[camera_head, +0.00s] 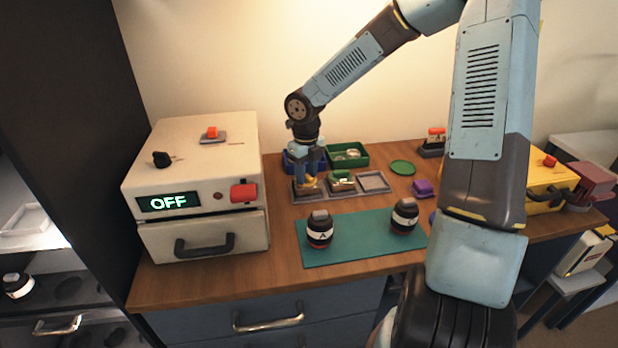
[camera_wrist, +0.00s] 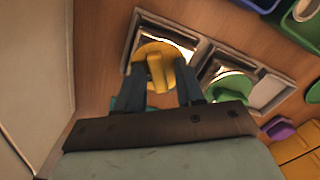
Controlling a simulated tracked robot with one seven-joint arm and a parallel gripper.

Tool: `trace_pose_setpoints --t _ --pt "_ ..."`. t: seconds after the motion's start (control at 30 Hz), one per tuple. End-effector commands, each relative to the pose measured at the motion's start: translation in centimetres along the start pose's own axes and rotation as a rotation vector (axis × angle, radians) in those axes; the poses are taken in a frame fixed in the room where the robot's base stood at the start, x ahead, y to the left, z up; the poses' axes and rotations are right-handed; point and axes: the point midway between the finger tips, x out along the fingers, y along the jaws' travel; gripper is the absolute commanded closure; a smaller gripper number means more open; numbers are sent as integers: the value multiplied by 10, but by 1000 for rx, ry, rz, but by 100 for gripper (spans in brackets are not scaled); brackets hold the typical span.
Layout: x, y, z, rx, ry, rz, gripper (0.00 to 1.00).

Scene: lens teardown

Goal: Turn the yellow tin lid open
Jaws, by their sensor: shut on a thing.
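The yellow tin lid (camera_wrist: 156,52) is round with a raised bar across it. In the wrist view it sits over the leftmost square metal tray (camera_wrist: 132,32). My gripper (camera_wrist: 160,76) is shut on the lid's raised bar, with one finger on each side. In the head view my gripper (camera_head: 309,183) reaches down to the yellow lid (camera_head: 308,183) at the left end of the tray row. The tin under the lid is mostly hidden, and I cannot tell how far the lid is turned.
A green lid (camera_wrist: 228,88) sits in the middle tray; the right tray (camera_head: 373,181) looks empty. Blue (camera_head: 291,157) and green (camera_head: 348,146) bins stand behind. A white machine reading OFF (camera_head: 190,180) is at left. Two dark jars (camera_head: 319,232) (camera_head: 404,215) stand on the green mat (camera_head: 355,247).

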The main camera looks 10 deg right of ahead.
Motion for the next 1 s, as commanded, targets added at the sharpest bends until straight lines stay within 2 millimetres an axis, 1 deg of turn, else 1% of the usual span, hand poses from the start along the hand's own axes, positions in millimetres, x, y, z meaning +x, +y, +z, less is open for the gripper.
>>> trace_pose_setpoints --t 0.03,0.2,0.4,1.0 --pt "13 4 -9 -21 22 22 75" --pt "14 4 -9 -209 21 26 75" --pt "14 4 -9 -322 20 31 75" --pt "15 9 -9 -515 22 38 74"
